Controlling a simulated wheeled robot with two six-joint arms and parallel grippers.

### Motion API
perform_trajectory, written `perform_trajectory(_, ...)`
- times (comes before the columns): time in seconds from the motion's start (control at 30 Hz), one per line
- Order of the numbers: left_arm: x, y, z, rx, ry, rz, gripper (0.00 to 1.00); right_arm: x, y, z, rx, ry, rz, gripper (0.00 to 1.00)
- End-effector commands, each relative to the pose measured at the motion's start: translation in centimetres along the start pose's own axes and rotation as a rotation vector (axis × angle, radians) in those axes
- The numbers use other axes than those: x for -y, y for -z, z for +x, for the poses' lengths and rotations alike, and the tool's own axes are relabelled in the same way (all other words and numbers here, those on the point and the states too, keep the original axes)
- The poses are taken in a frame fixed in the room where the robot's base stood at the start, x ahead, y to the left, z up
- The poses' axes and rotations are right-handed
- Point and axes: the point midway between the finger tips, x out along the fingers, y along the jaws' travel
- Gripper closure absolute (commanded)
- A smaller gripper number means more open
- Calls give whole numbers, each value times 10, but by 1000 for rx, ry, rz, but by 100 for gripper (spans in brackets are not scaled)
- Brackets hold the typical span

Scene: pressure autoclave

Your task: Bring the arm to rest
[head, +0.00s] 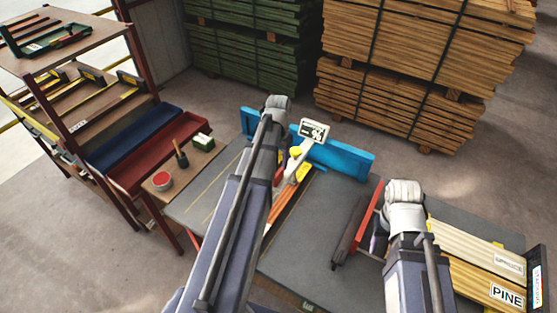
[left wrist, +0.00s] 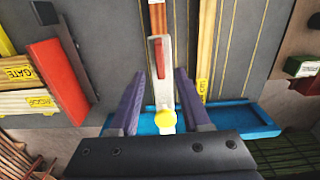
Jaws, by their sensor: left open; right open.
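My left arm reaches up the middle of the head view and hides most of its own gripper. In the left wrist view my left gripper (left wrist: 161,76) is open, its two purple fingers apart. A pale tool with a red strip and a yellow knob (left wrist: 165,119) shows between the fingers; I cannot tell its distance from them. In the head view a white percent display (head: 313,130) stands beside my left arm. My right arm comes in at the lower right. My right gripper (head: 378,238) is mostly hidden behind its wrist, beside a red plate (head: 368,213), and is open.
The dark bench (head: 305,255) has a blue trough (head: 345,158) along its far edge. Boards labelled PINE (head: 480,285) lie at right, near a dark bar (head: 350,235). A shelf rack (head: 90,70) and a red tin (head: 162,180) stand left. Timber stacks (head: 420,60) stand behind.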

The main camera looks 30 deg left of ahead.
Motion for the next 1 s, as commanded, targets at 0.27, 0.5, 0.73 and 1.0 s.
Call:
perform_trajectory(0.27,0,0,1,0,0,0,52,0,0,1,0,0,0,50)
perform_trajectory(0.5,-9,-2,5,2,1,8,52,0,0,5,0,0,0,50)
perform_trajectory(0.73,-110,-28,45,22,25,104,52,4,3,45,0,-1,-4,50)
perform_trajectory(1.0,-230,-92,91,41,72,234,52,8,5,91,0,-2,-10,50)
